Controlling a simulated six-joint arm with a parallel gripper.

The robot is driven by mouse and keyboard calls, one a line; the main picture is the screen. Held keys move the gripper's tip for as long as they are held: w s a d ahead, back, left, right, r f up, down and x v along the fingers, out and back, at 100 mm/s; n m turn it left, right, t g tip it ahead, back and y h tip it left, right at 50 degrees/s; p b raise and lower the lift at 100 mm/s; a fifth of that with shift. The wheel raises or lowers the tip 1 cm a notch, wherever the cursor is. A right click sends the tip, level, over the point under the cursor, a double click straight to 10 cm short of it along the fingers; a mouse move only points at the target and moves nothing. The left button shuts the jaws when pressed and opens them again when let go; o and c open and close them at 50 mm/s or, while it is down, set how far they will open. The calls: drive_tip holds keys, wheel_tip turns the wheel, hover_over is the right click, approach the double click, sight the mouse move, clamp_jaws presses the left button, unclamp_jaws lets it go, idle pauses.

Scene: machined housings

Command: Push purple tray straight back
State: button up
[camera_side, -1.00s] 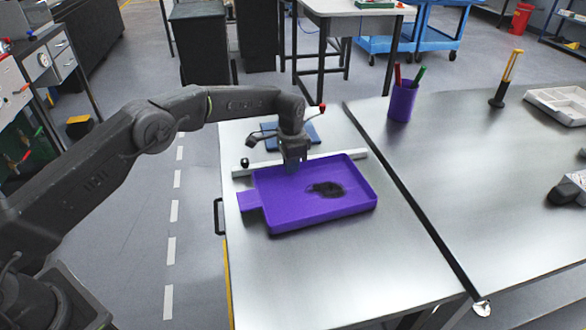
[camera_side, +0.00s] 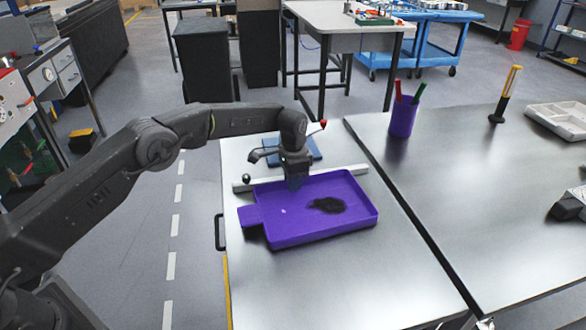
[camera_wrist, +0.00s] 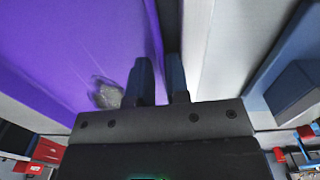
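The purple tray (camera_side: 300,225) lies flat on the metal table in the side view, its handle tab (camera_side: 250,216) pointing left. A dark patch (camera_side: 327,205) shows on its floor. My gripper (camera_side: 296,186) points down at the tray's far wall. In the wrist view, the fingers of my gripper (camera_wrist: 160,82) stand a narrow gap apart, on either side of the line of the purple wall (camera_wrist: 154,35). I cannot tell whether they touch or clamp the wall; the fingertips' contact is hidden.
A pale bar (camera_side: 352,171) lies along the table just behind the tray, with a narrow gap between them in the wrist view. A blue object (camera_side: 312,147) sits behind the bar. The table in front of the tray is clear. A purple pen cup (camera_side: 402,119) stands on the neighbouring table.

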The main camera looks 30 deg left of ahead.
wheel_tip(320, 180, up, 14)
idle(0.4)
drive_tip(key=shift+w, duration=0.1)
drive_tip(key=s+a+r+n+t, duration=0.1)
drive_tip(key=s+a+r+n, duration=0.15)
drive_tip(key=s+r, duration=0.6)
drive_tip(key=s+a+r+n+t, duration=0.1)
drive_tip(key=s+a+r+t, duration=0.15)
drive_tip(key=s+r, duration=0.55)
drive_tip(key=s+a+f+n+t, duration=0.1)
drive_tip(key=s+f+n, duration=0.1)
drive_tip(key=s, duration=1)
drive_tip(key=s+a+f+n+t, duration=0.1)
drive_tip(key=s+f, duration=0.3)
drive_tip(key=s, duration=0.8)
drive_tip(key=shift+a+f+n, duration=0.3)
drive_tip(key=shift+a+n, duration=0.25)
drive_tip(key=shift+n, duration=0.2)
